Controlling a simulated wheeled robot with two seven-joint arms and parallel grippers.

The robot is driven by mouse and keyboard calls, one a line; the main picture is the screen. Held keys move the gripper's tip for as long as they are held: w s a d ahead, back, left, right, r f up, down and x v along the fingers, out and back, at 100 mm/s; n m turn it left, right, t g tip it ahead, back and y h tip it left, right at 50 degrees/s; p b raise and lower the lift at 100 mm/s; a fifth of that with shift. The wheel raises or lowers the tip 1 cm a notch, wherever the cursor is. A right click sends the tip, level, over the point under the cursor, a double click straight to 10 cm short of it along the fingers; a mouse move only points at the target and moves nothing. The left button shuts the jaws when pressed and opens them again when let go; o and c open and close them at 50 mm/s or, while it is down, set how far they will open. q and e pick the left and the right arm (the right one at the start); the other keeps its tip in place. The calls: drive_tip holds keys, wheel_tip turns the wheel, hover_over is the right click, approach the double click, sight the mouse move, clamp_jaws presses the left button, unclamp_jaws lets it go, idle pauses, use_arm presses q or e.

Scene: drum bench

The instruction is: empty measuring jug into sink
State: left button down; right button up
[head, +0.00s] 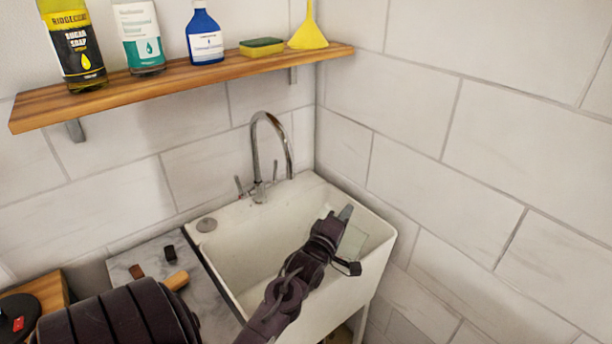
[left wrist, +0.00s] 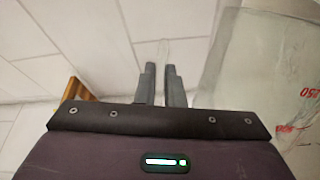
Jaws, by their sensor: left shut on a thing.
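The clear measuring jug (head: 352,243) is over the white sink (head: 232,243) in the head view, partly hidden by my left gripper (head: 345,214). In the left wrist view the jug (left wrist: 250,75) fills the right side, with red scale marks. There the two grey fingers of my left gripper (left wrist: 161,85) are close together beside the jug's wall, shut on a thin clear part of it that looks like its handle. I cannot tell the jug's exact tilt or whether it has liquid in it. My right gripper is not in view.
A chrome tap (head: 272,155) rises at the sink's back edge. A wooden shelf (head: 190,80) with bottles, a sponge (head: 262,47) and a yellow funnel (head: 308,28) hangs above. A marble worktop (head: 150,262) lies left of the sink. Tiled walls close the back and right.

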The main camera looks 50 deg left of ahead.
sight(332, 207)
use_arm(q)
drive_tip(key=shift+s+a+r+n+p, duration=0.25)
drive_tip(key=shift+a+r+n+p, duration=0.4)
drive_tip(key=shift+a+p, duration=0.25)
drive_tip(key=shift+s+a+r+n+p, duration=0.25)
drive_tip(key=shift+a+r+n+p, duration=0.2)
drive_tip(key=shift+a+n+p, duration=0.4)
idle(0.7)
drive_tip(key=shift+s+a+r+p, duration=0.1)
drive_tip(key=shift+a+r+p, duration=0.15)
drive_tip(key=shift+a+p, duration=0.15)
drive_tip(key=shift+s+a+r+n+p, duration=0.15)
drive_tip(key=shift+s+a+n+p, duration=0.05)
drive_tip(key=shift+a+n+p, duration=0.35)
drive_tip(key=shift+s+a+r+n+p, duration=0.15)
drive_tip(key=shift+a+n+p, duration=0.15)
drive_tip(key=shift+a+n, duration=0.25)
drive_tip(key=a+n+p, duration=0.1)
drive_tip(key=a, duration=0.1)
drive_tip(key=s+a+n+p, duration=0.1)
drive_tip(key=a+n, duration=0.1)
drive_tip(key=a, duration=0.1)
drive_tip(key=shift+s+a+f+n+p, duration=0.2)
drive_tip(key=shift+s+a+n+p, duration=0.1)
drive_tip(key=shift+a+p, duration=0.1)
